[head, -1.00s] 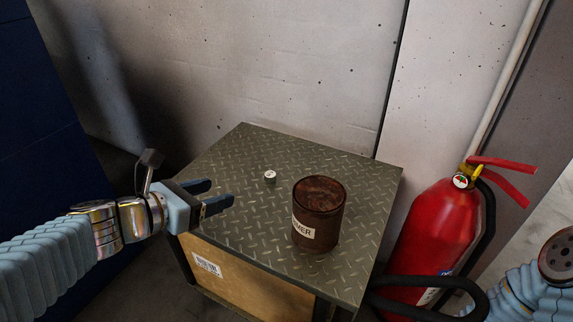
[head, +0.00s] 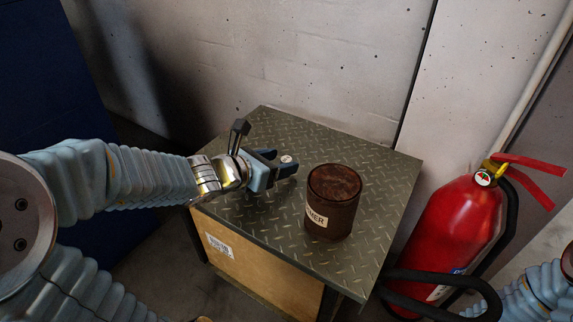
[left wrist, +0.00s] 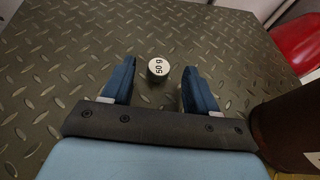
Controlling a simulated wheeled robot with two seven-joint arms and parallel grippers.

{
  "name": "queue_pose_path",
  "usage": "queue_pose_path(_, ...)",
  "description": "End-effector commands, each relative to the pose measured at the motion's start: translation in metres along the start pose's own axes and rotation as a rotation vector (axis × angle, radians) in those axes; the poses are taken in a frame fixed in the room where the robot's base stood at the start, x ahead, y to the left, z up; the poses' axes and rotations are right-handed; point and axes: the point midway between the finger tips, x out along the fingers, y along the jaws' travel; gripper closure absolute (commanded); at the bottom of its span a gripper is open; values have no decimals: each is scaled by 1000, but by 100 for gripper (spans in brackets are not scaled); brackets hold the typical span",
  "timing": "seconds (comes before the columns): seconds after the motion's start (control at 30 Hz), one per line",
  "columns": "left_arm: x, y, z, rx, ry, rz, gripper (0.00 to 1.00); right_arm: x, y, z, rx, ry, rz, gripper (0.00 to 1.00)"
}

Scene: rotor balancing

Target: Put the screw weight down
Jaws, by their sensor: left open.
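The screw weight (left wrist: 158,69) is a small grey cylinder with a white top marked "50 g". It stands upright on the diamond-plate table top (left wrist: 60,60). In the head view the weight (head: 287,159) shows just beyond the fingertips of my left gripper (head: 284,162). In the left wrist view my left gripper (left wrist: 157,84) is open, and the weight lies ahead between the lines of its two fingers, touching neither. My right arm shows at the lower right of the head view, but its gripper is out of view.
A brown cylindrical container (head: 334,203) with a partly visible label stands on the table right of my left gripper. In the left wrist view the container (left wrist: 288,130) is close to the right finger. A red fire extinguisher (head: 447,235) stands right of the table. A concrete wall (head: 300,60) is behind.

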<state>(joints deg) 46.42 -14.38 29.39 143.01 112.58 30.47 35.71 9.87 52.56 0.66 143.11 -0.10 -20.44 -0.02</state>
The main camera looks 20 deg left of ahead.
Motion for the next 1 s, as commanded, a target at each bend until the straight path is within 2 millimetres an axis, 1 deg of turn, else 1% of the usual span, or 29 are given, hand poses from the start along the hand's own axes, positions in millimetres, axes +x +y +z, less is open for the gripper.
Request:
queue_pose_path(0.03, 8, 1, -4, -2, 0, 0, 41, 7, 3, 0, 0, 1, 0, 0)
queue_pose_path(0.1, 13, 1, -3, -4, 0, 1, 41, 9, 3, 0, 1, 2, 0, 0)
queue_pose_path(0.33, 15, 1, 0, -2, 0, 1, 41, 8, 3, 0, 1, 3, 0, 0)
queue_pose_path(0.37, 15, 1, 0, -2, 0, 1, 43, 7, 3, 0, 1, 3, 0, 0)
queue_pose_path(0.73, 14, 1, 0, -2, 0, 1, 99, 7, 3, 0, 1, 3, 0, 0)
queue_pose_path(1.0, 14, 1, 1, -2, -1, 1, 100, 6, 3, 0, 1, 3, 0, 0)
